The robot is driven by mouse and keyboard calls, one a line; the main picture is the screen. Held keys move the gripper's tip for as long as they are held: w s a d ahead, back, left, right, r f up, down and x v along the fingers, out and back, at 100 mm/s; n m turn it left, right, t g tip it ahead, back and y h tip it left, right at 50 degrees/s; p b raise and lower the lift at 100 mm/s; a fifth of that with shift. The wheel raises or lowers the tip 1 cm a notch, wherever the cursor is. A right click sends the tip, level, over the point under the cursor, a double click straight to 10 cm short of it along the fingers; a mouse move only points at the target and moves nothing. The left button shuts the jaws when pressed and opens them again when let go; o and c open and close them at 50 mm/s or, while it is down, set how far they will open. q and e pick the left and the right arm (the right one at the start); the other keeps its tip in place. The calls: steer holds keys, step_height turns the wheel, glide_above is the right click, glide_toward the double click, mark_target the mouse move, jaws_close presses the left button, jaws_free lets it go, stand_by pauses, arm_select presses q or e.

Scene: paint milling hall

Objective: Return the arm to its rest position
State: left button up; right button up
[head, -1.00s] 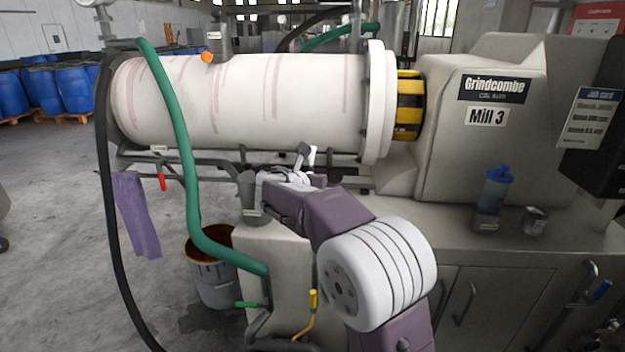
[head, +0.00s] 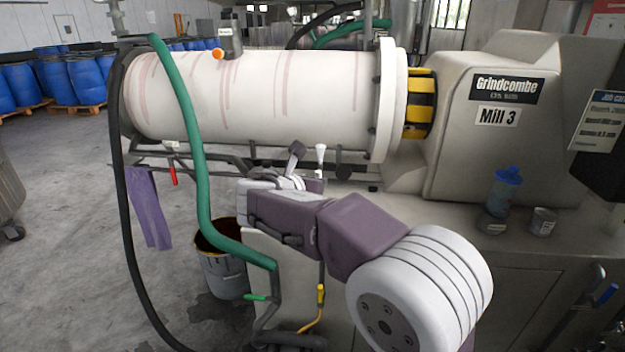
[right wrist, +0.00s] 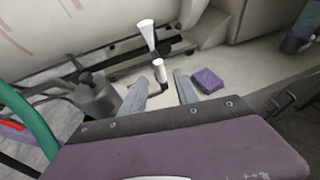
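My right arm comes in from the lower right of the head view, with its purple links and white ribbed joint, and reaches to the front below the mill barrel (head: 260,95). In the right wrist view my right gripper (right wrist: 161,88) has its two grey fingers well apart. A white-tipped lever (right wrist: 146,35) stands beyond them, and a shorter white-capped handle (right wrist: 159,70) shows in the gap between the fingers. I cannot tell whether either finger touches it. The lever's white tip also shows in the head view (head: 320,153). My left gripper is not in view.
The Mill 3 housing (head: 505,125) stands right, with a blue-capped bottle (head: 507,188) and a small tin (head: 542,221) on the ledge. A green hose (head: 190,130) hangs left of my arm, above a bucket (head: 222,270). A purple sponge (right wrist: 208,80) lies right of the fingers.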

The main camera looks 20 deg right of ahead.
steer(key=s+a+f+m+g+y, duration=0.45)
steer(key=s+f+m, duration=0.65)
steer(key=f+m, duration=0.3)
steer(key=s+a+f+m+g+y, duration=0.3)
steer(key=s+f+m+g+y, duration=0.15)
steer(key=s+f+m, duration=0.9)
step_height(320, 180, up, 20)
steer(key=w+p, duration=0.1)
steer(key=p, duration=2.1)
steer(key=shift+w, duration=0.1)
